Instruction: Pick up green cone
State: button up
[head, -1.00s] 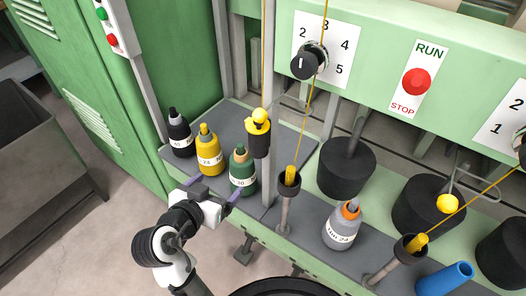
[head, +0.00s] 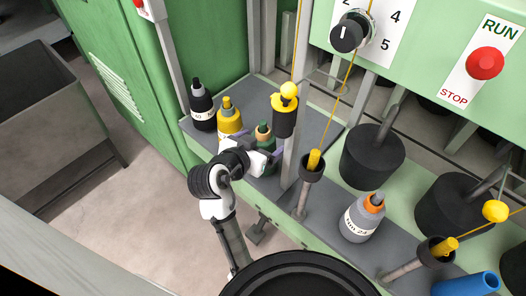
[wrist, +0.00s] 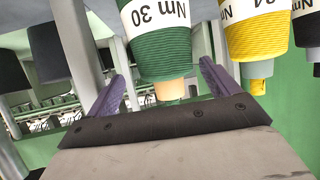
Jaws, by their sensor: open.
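The green cone (head: 264,140) stands on the grey shelf, with a tan tip on top. In the head view my gripper and arm hide much of its lower part. In the wrist view the green cone (wrist: 160,50) appears upside down, labelled "Nm 30", with its tan tip toward the palm. My gripper (head: 263,147) is open, its purple fingers on either side of the cone. In the wrist view the fingers of my gripper (wrist: 162,78) show left and right of the cone, with a gap visible on each side.
A yellow cone (head: 229,121) and a black cone (head: 202,108) stand to the left on the shelf (head: 318,120). A grey post (head: 291,165) rises close to the right of the green cone. A grey cone with an orange tip (head: 361,220) stands farther right.

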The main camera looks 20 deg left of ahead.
jog(key=x, duration=0.3)
jog(key=p+x, duration=0.1)
jog(key=x, duration=0.1)
jog(key=shift+w+a+f, duration=0.1)
jog(key=shift+a+f, duration=0.15)
jog(key=shift+a, duration=0.1)
jog(key=c, duration=1.4)
jog(key=shift+o, duration=0.2)
jog(key=shift+r, duration=0.1)
